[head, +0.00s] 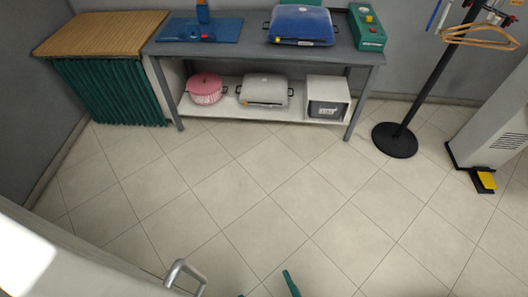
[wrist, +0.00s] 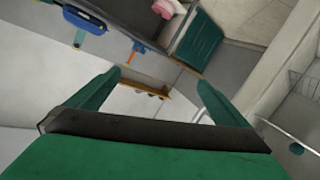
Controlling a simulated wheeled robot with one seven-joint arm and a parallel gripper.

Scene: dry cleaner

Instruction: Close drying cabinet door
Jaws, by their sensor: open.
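The drying cabinet door seems to be the pale grey panel (head: 85,270) in the lower left corner of the head view, with a metal bar handle (head: 184,274) by its edge. Most of the door is cut off, so its opening angle is hard to tell. My gripper (head: 266,290) shows only as teal fingertips at the bottom edge, right of the handle and apart from it. In the wrist view my gripper (wrist: 157,82) is open with nothing between its fingers. A pale panel (wrist: 268,68) and a white interior with a wire rack (wrist: 302,84) show at the right.
A grey table (head: 255,53) with a blue case (head: 302,24) stands at the back wall. A wooden-topped stand with a green curtain (head: 108,92) is to its left. A coat stand base (head: 395,140) and a white machine (head: 495,125) are at the right. The middle floor is clear.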

